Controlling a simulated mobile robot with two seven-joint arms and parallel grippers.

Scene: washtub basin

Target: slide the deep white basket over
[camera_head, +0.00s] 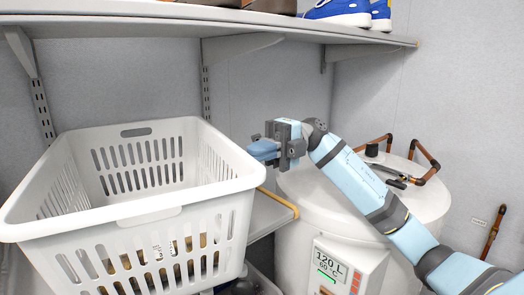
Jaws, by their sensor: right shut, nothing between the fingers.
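The deep white basket (130,215) stands upright at the left on a lower shelf. I cannot tell whether the fingertips touch the basket. My left gripper is not in view.
A white water heater (300,215) with copper pipes stands right of the basket, under my right arm. An upper shelf (180,20) with blue shoes (340,10) runs overhead on brackets. The lower shelf's edge (278,203) shows between basket and heater. Dark items sit below.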

